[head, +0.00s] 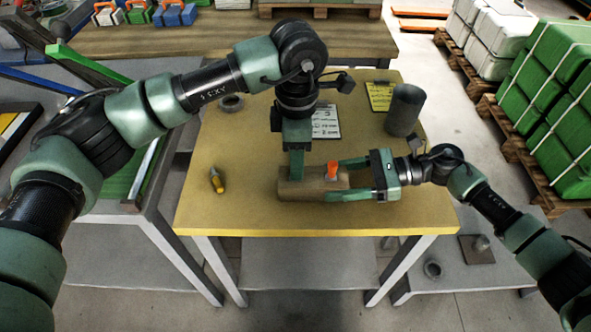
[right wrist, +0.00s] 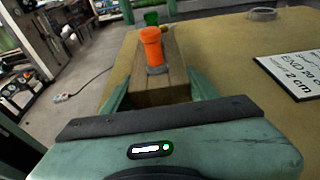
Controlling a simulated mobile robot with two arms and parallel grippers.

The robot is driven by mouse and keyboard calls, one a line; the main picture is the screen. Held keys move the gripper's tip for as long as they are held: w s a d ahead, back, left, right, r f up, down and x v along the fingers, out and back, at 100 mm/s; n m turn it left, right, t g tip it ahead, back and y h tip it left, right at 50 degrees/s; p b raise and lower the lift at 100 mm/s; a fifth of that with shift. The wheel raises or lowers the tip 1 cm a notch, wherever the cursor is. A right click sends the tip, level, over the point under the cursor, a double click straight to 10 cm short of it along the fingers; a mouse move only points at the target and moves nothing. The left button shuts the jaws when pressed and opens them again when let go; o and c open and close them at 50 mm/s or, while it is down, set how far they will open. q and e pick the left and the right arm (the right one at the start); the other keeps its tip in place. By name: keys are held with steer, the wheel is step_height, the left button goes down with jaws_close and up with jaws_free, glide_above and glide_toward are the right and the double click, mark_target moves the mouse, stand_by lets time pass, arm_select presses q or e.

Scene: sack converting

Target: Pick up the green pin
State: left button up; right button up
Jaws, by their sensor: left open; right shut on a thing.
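A wooden block (head: 312,189) lies on the yellow table near its front edge. An orange pin (head: 332,168) stands upright in it, and it shows large in the right wrist view (right wrist: 152,48). Beyond it in that view is a small green shape (right wrist: 151,18) that looks like the green pin, toward the block's far end. In the head view I cannot make the green pin out; my left gripper covers that spot. My left gripper (head: 297,176) is open, pointing down over the block's left part. My right gripper (head: 336,180) is shut on the block's right end, a finger on each side.
A yellow-and-dark tool (head: 217,180) lies left of the block. A grey cylinder (head: 404,110), a white sign (head: 326,121), a yellow sheet (head: 380,96) and a grey ring (head: 231,103) are farther back on the table (head: 250,215). The table's front left is clear.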

arm_select(q)
steer(key=shift+f, duration=1.4)
jaws_close()
steer(key=shift+r, duration=0.1)
step_height(320, 180, up, 10)
steer(key=shift+f, duration=0.1)
arm_select(e)
steer(key=o, duration=1.2)
steer(key=shift+o, duration=0.2)
